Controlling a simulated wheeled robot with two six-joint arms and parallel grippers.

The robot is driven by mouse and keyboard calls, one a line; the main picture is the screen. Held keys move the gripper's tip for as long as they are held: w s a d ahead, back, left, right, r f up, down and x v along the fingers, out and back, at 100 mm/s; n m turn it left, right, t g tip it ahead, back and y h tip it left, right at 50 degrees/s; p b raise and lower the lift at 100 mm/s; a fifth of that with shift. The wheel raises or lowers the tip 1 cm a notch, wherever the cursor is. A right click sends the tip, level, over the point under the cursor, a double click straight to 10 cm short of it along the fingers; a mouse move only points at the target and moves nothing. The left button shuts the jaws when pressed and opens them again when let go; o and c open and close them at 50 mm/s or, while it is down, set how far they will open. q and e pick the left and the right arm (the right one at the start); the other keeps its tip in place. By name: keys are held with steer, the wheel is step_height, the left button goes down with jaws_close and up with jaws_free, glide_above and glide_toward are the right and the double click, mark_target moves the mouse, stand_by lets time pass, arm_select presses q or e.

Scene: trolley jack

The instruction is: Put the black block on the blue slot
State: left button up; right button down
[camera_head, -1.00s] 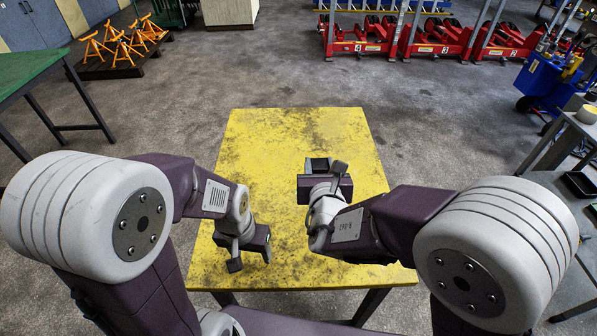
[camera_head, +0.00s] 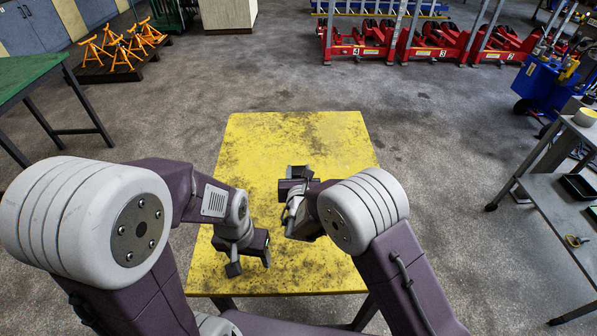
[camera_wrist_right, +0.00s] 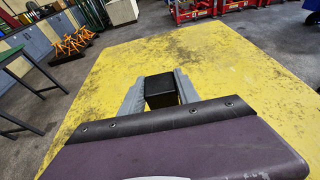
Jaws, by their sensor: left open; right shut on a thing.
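The black block (camera_wrist_right: 160,92) is between the two grey fingers of my right gripper (camera_wrist_right: 160,88), which is shut on it. In the head view my right gripper (camera_head: 298,172) is over the middle of the yellow table, and the block is hard to tell from the fingers there. My left gripper (camera_head: 250,264) is open and empty, low over the front left of the table. I see no blue slot in either view.
The yellow table top (camera_head: 330,140) is bare around the grippers. A green table (camera_head: 30,70) stands at left. A grey bench (camera_head: 560,195) with a black tray (camera_head: 577,187) is at right. Orange stands (camera_head: 125,45) and red jacks (camera_head: 430,45) are at the back.

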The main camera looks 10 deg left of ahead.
steer(key=shift+r, duration=0.15)
steer(key=c, duration=0.9)
jaws_free()
steer(key=shift+f, duration=0.2)
steer(key=shift+s, duration=0.1)
steer(key=shift+r, duration=0.3)
steer(key=v, duration=1.2)
steer(key=shift+d, duration=0.1)
